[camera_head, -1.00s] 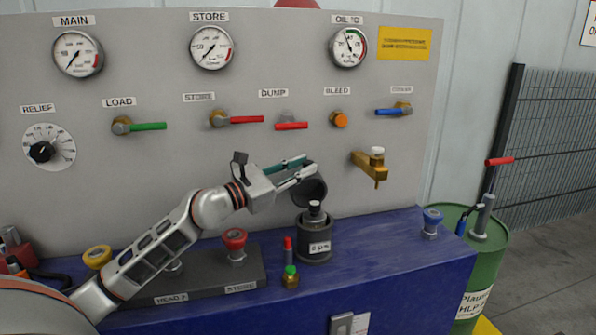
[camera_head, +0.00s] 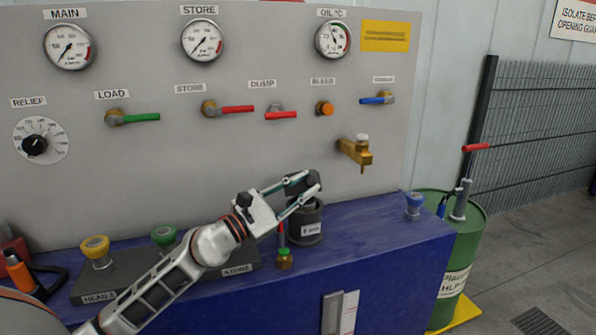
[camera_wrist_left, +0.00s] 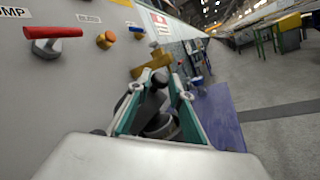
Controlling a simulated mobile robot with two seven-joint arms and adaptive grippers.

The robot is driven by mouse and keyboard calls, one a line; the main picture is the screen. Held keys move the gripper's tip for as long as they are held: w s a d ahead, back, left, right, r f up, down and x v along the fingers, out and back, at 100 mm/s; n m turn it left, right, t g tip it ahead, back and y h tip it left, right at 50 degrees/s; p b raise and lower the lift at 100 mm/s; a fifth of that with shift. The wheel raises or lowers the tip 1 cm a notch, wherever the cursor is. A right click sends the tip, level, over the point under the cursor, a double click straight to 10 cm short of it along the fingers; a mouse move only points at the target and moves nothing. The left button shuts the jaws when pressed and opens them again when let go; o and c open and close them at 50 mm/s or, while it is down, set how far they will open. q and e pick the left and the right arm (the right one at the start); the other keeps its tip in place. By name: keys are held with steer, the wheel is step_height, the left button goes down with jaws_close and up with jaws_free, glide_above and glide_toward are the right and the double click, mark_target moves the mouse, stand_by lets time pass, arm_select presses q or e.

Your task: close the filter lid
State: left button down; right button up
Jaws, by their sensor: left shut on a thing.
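The dark grey filter pot (camera_head: 305,228), with a white label, stands on the blue table. Its dark lid (camera_head: 298,184) is at the top of the pot, between my left gripper's fingers. My left gripper (camera_head: 304,188) is shut on the lid, above the pot. In the wrist view the fingers (camera_wrist_left: 155,100) lie on both sides of the dark lid (camera_wrist_left: 154,103). The fingers partly hide the lid and the pot's mouth, so I cannot tell whether the lid touches the rim. My right gripper is not in view.
A brass tap (camera_head: 356,150) sticks out of the grey panel behind the pot. A blue knob (camera_head: 414,205) is at the table's right end. The table between pot and blue knob is clear.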

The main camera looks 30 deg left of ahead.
arm_select(q)
steer(key=shift+m, duration=0.9)
steer(key=shift+s+d+f+b, duration=0.25)
steer(key=shift+f+b, duration=0.4)
steer(key=shift+f, duration=0.25)
steer(key=shift+s+d+f+b, duration=0.25)
steer(key=shift+f+b, duration=0.35)
steer(key=shift+f, duration=0.3)
steer(key=shift+s+d+f+b, duration=0.15)
steer(key=shift+d+f+b, duration=0.15)
steer(key=shift+f+b, duration=0.5)
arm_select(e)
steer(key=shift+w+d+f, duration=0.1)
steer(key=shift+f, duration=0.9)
arm_select(q)
steer(key=shift+f, duration=0.1)
steer(key=c, duration=2.1)
jaws_free()
steer(key=shift+c, duration=0.2)
steer(key=v, duration=1.2)
steer(key=shift+h, duration=0.4)
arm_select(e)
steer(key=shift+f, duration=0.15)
arm_select(q)
steer(key=shift+r, duration=0.25)
